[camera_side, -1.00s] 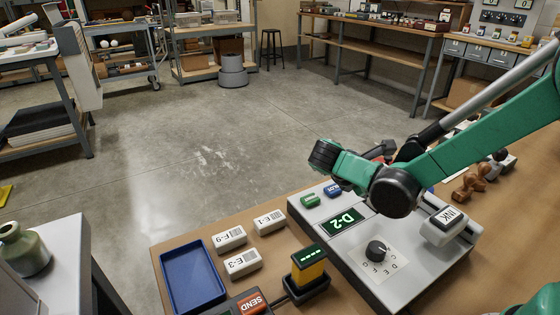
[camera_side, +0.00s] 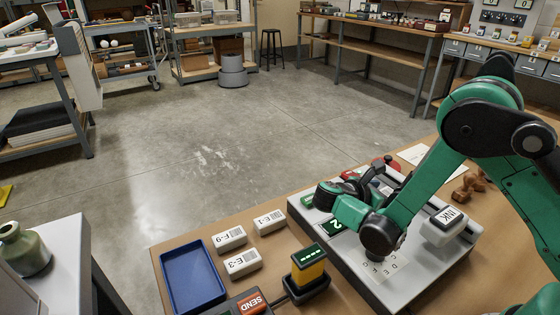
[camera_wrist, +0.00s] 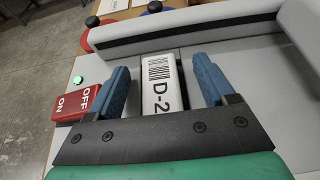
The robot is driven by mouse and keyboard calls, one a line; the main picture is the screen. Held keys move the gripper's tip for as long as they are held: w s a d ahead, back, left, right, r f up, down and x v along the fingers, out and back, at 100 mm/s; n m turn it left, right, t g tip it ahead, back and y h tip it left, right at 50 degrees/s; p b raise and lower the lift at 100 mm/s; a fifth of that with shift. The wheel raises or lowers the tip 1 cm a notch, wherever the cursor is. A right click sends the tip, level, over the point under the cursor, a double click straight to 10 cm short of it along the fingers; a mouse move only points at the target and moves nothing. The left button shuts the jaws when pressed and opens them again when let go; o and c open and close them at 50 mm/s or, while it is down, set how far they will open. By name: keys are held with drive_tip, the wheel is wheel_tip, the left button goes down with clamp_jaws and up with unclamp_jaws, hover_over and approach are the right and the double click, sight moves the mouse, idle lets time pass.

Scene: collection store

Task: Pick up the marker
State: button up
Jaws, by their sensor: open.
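A white block marker (camera_wrist: 160,92) with a barcode and the print "D-2" lies in a recess of the light grey machine in the wrist view. My gripper (camera_wrist: 159,68) has its two blue fingers apart, one on each side of the marker, with a visible gap on both sides. How low the fingertips reach beside it is hard to tell. In the side view my green and black arm is bent over the machine (camera_side: 415,265), and the D-2 marker is hidden there behind the arm.
A grey bar (camera_wrist: 185,28) runs across beyond the marker. A red ON/OFF switch (camera_wrist: 75,102) is left of the fingers. In the side view, white blocks E-9 (camera_side: 229,238), E-1 (camera_side: 269,221) and E-3 (camera_side: 242,263) lie beside a blue tray (camera_side: 192,277). An INK unit (camera_side: 445,228) is at right.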

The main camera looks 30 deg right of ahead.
clamp_jaws()
drive_tip(key=shift+r, duration=0.1)
wheel_tip(320, 180, up, 19)
drive_tip(key=w+a+r+n+t+y, duration=0.5)
drive_tip(key=w+a+n+t+y, duration=0.3)
drive_tip(key=n+t, duration=0.55)
drive_tip(key=s+d+f+m+g+h, duration=0.4)
drive_tip(key=s+d+m+g+h, duration=0.4)
drive_tip(key=m+g, duration=0.5)
